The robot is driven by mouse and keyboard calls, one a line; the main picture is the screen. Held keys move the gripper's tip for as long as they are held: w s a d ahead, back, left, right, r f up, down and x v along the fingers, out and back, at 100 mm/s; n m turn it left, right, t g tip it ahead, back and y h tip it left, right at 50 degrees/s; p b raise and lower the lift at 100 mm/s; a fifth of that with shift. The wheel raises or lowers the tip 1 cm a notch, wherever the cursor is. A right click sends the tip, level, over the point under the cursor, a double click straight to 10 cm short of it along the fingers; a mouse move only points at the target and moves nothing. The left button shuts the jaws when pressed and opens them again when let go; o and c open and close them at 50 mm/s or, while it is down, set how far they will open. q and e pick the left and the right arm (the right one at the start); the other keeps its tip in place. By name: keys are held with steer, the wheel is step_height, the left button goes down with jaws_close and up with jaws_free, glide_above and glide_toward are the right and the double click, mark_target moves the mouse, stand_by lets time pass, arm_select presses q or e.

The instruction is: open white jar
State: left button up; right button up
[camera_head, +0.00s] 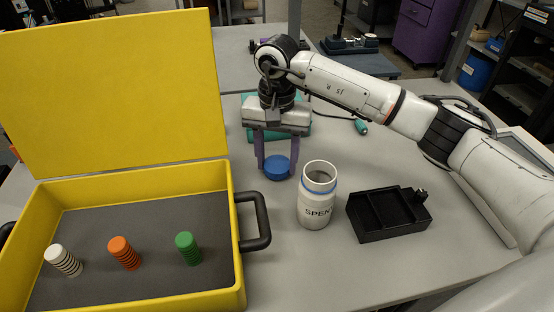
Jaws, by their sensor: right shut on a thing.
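The white jar (316,211) stands upright on the table, right of the yellow case. Its mouth is open and dark lettering shows on its front. My right gripper (277,160) is behind and left of the jar, pointing down. Its purple fingers are shut on the round blue lid (279,171), which is apart from the jar. I cannot tell whether the lid touches the table. My left gripper is not in view.
The open yellow case (213,180) fills the left, with white, orange and green ridged pieces (124,254) on its dark floor. A black tray (390,228) sits right of the jar. A teal item (300,131) lies behind my right gripper. The table's front middle is clear.

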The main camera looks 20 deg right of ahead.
steer(key=shift+f, duration=0.4)
steer(key=shift+f, duration=0.1)
steer(key=shift+f, duration=0.15)
steer(key=o, duration=1.1)
steer(key=shift+o, duration=0.2)
